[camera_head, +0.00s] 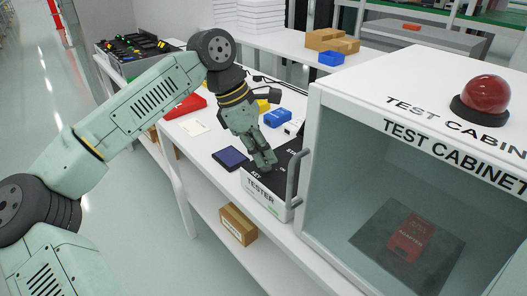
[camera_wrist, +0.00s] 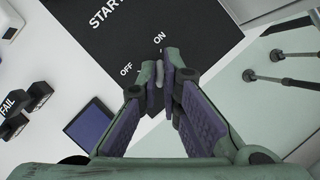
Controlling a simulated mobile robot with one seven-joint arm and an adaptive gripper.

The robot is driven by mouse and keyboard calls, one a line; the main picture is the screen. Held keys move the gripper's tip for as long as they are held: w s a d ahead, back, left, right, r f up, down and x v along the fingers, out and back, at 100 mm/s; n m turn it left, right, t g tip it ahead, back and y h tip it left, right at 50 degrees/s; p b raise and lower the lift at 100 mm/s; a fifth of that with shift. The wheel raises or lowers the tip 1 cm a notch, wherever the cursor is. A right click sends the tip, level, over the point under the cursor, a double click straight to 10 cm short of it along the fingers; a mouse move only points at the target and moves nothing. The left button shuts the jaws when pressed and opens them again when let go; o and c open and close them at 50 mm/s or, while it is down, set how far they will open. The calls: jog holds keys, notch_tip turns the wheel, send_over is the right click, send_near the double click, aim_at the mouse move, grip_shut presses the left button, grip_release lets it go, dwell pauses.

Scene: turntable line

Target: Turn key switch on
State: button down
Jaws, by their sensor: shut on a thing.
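The tester (camera_head: 262,200) is a white box with a black top, standing on the white table beside the test cabinet. Its black top (camera_wrist: 190,25) shows the words START, ON and OFF in the wrist view. My gripper (camera_head: 265,160) reaches down onto the tester top, and in the wrist view my gripper (camera_wrist: 160,78) is shut on the small grey key switch (camera_wrist: 159,75) between its fingertips. The fingers hide most of the key. The ON label is above the fingertips and the OFF label is to their left. I cannot tell the key's exact angle.
The test cabinet (camera_head: 320,105), with a vertical handle (camera_head: 294,178) and a red dome light (camera_head: 487,93), stands close right of my gripper. A dark blue pad (camera_head: 230,158) lies left of the tester. FAIL stamps (camera_wrist: 15,103) lie left in the wrist view.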

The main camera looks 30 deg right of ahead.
jog(key=c, duration=1.8)
grip_release()
jog(key=shift+r, duration=0.1)
jog(key=v, duration=1.1)
jog(key=shift+w+r, duration=0.15)
jog(key=shift+r, duration=0.25)
